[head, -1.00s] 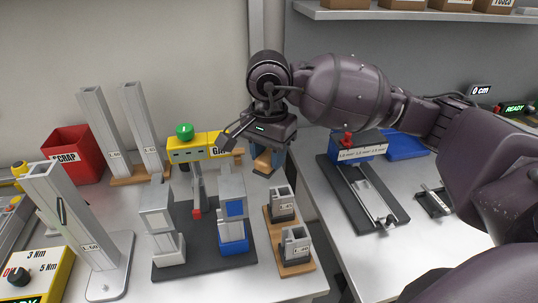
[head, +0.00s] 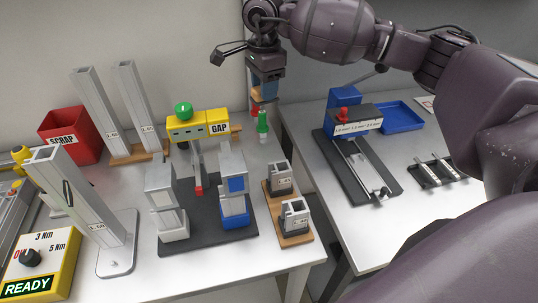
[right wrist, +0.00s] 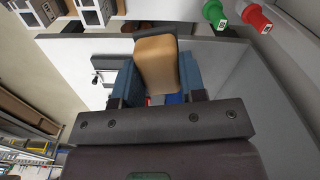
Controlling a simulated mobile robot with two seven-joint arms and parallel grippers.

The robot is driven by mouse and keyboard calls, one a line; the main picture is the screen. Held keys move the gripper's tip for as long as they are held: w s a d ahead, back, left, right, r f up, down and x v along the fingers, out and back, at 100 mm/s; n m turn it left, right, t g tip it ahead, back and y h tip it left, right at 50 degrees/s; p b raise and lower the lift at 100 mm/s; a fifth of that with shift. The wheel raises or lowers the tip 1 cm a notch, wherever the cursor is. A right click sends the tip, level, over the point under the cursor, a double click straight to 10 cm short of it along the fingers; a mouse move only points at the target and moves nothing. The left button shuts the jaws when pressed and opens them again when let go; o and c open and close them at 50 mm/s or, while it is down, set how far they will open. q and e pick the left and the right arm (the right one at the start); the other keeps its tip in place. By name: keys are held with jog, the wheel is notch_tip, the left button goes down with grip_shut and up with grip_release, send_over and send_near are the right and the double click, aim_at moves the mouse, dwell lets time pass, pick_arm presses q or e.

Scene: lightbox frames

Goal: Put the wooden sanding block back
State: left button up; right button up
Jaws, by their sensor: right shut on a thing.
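The wooden sanding block (right wrist: 157,62), tan with a dark face, is between the blue fingers of my right gripper (right wrist: 157,82) in the right wrist view. In the head view my right gripper (head: 264,88) is at the top centre, pointing down, shut on the block (head: 258,94), which is partly hidden by the fingers. The gripper and block appear above the back right of the left table, near the gap between the tables. My left gripper is not in view.
A green-handled plug (head: 263,122) stands below the gripper. A yellow GAP gauge (head: 200,125) is left of it. Paired metal blocks on a wooden base (head: 294,240) are at the front right. A blue tray (head: 400,116) and a slide rig (head: 362,165) occupy the right table.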

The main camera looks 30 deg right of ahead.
jog(key=shift+w+d+f+m, duration=0.5)
jog(key=shift+d+m, duration=0.1)
jog(key=shift+m, duration=0.1)
jog(key=shift+w+d+m, duration=0.1)
jog(key=shift+w+m, duration=0.2)
jog(key=shift+m, duration=0.2)
jog(key=shift+s+f, duration=0.1)
jog(key=shift+f, duration=0.4)
send_near(267, 157)
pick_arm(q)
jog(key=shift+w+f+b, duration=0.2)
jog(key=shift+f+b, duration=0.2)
pick_arm(e)
jog(key=shift+f, duration=3.05)
